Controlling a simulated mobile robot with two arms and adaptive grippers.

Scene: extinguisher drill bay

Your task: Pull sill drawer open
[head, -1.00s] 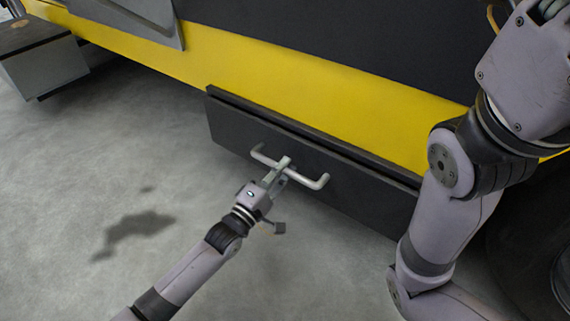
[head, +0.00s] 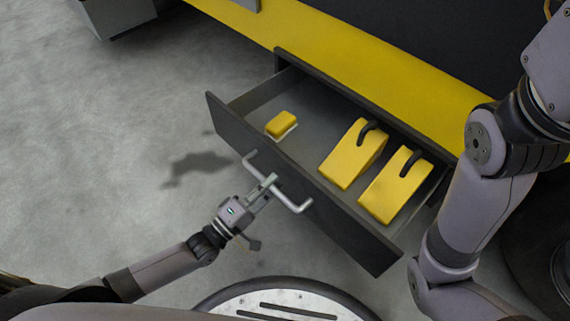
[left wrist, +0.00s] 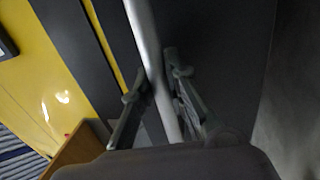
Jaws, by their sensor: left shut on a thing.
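The sill drawer (head: 300,185) stands out from the yellow sill, with its dark front panel and grey inside showing. A pale bar handle (head: 292,202) runs across its front. My left gripper (head: 268,184) is shut on the handle near its middle in the head view. In the left wrist view the fingers (left wrist: 158,95) sit on both sides of the handle bar (left wrist: 150,50). My right arm shows at the right of the head view, but its gripper is out of the picture.
In the drawer lie two yellow wedge blocks (head: 352,155) (head: 396,187) with black handles and a small yellow item (head: 281,124). The yellow sill (head: 345,62) runs behind. A grey box-like step (head: 122,14) is at top left. The grey floor (head: 80,140) at left is clear.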

